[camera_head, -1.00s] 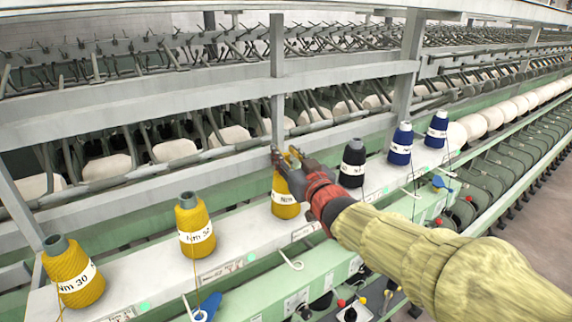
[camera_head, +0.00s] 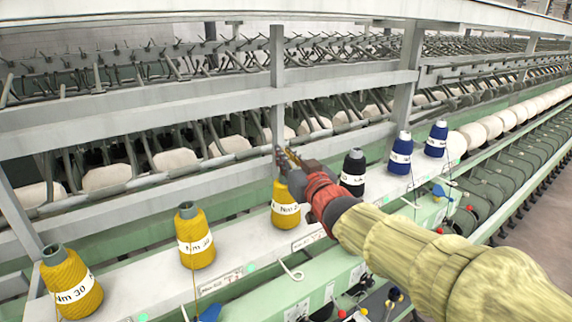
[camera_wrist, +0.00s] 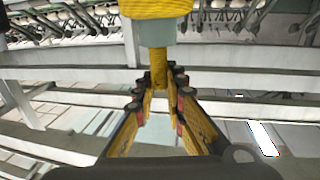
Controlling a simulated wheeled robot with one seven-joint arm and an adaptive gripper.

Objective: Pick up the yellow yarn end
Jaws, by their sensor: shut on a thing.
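A yellow yarn cone (camera_head: 285,205) with a white label stands on the pale machine ledge, near the middle of the head view. My gripper (camera_head: 286,158) is just above its top. In the wrist view the cone (camera_wrist: 155,8) hangs in at the top edge with its grey tube (camera_wrist: 148,32). A yellow yarn end (camera_wrist: 158,68) runs from the tube to between my fingertips (camera_wrist: 158,88), which are shut on it. In the head view my gripper partly hides the cone top, and the yarn end cannot be made out there.
Two more yellow cones (camera_head: 195,238) (camera_head: 70,285) stand to the left on the ledge (camera_head: 240,247). A black cone (camera_head: 353,175) is close on the right, with two blue cones (camera_head: 400,155) (camera_head: 436,140) beyond. A grey post (camera_head: 277,75) and rails rise behind my gripper.

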